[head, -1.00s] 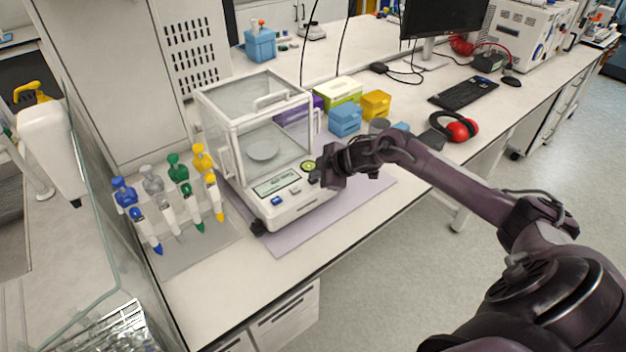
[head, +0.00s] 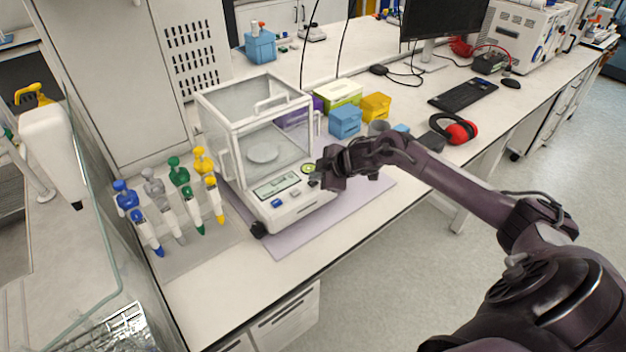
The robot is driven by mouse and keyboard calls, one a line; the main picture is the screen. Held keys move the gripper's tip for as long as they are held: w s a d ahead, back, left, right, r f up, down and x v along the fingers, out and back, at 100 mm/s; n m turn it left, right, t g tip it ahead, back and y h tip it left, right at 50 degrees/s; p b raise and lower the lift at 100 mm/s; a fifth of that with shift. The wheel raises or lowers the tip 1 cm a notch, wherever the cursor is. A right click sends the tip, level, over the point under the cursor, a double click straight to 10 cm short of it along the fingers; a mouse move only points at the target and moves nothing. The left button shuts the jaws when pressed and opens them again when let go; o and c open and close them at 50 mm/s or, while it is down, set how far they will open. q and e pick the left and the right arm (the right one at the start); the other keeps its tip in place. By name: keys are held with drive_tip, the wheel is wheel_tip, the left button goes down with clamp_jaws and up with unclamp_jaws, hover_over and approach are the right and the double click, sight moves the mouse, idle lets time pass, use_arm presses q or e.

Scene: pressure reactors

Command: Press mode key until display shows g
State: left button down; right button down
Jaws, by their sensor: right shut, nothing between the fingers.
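The analytical balance (head: 300,210) is a white unit with a clear glass draft shield and a round pan (head: 263,152) inside. Its display (head: 277,187) is on the sloped front panel; the characters on it are too small to read. A blue key (head: 277,203) and a pale key (head: 295,193) sit below the display, and a round green mark (head: 308,168) lies to its right. My right gripper (head: 318,180) is shut and empty at the right end of the panel, close to the keys there. It hides part of that end, and contact cannot be told. My left gripper is not in view.
Several colored pipettes (head: 180,205) stand on a rack left of the balance. Blue (head: 345,121) and yellow (head: 376,106) boxes sit behind my right gripper, with red headphones (head: 461,131) farther right. The bench front is clear.

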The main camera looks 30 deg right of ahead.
drive_tip(key=shift+r, duration=0.4)
wheel_tip(320, 180, up, 5)
drive_tip(key=p, duration=0.4)
drive_tip(key=shift+p, duration=0.4)
idle(0.4)
